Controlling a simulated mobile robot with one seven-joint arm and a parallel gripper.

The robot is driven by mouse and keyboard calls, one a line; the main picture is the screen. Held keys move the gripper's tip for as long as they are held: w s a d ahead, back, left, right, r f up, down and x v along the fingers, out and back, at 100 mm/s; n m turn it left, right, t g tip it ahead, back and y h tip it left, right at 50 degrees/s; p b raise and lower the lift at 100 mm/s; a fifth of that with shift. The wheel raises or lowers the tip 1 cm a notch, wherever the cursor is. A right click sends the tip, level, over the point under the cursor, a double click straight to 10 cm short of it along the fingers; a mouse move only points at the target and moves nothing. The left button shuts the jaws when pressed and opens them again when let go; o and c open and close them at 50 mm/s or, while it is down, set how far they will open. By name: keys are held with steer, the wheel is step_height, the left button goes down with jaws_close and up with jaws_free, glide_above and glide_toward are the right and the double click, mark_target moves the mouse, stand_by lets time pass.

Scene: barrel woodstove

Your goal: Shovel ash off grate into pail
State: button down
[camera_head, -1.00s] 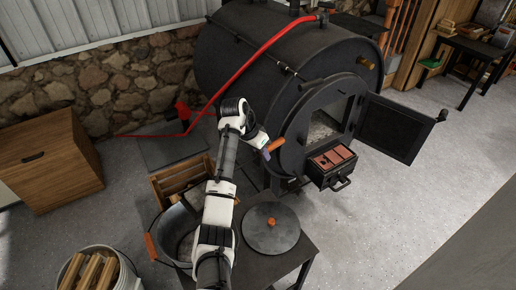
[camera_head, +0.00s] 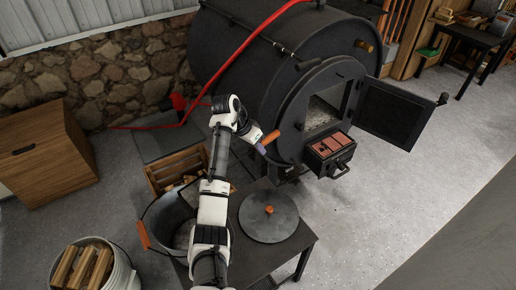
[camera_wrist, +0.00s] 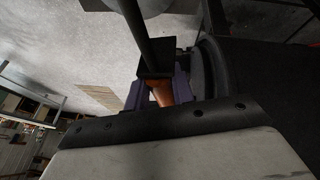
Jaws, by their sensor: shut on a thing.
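My gripper (camera_head: 264,145) is shut on the orange handle (camera_head: 270,137) of a tool, left of the stove's round front. In the wrist view the purple fingers close on the orange handle (camera_wrist: 161,93), and a dark shaft (camera_wrist: 137,30) runs up from it. The tool's far end cannot be made out. The stove door (camera_head: 390,121) stands open at the right. Grey ash (camera_head: 322,110) shows inside the opening. The metal pail (camera_head: 160,213) with an orange grip stands at the lower left, partly behind my arm. Its inside is partly hidden.
A round lid (camera_head: 262,228) lies on a dark table (camera_head: 290,247) beside the pail. A wooden crate (camera_head: 172,168) and a firewood bucket (camera_head: 122,272) stand left.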

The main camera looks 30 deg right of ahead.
steer(key=shift+s+a+r+t+h, duration=0.35)
steer(key=shift+a+r+h, duration=1.35)
steer(key=shift+r, duration=2.25)
steer(key=shift+s+a+r+t+h, duration=0.35)
steer(key=shift+a+r+h, duration=1.3)
steer(key=shift+r, duration=2.25)
steer(key=s+a+r+m+h+b, duration=0.1)
steer(key=s+a+r+h+b, duration=0.2)
steer(key=a+r+h, duration=0.4)
steer(key=shift+s+a+r+m, duration=0.4)
steer(key=shift+a+r, duration=0.75)
steer(key=shift+a, duration=3.05)
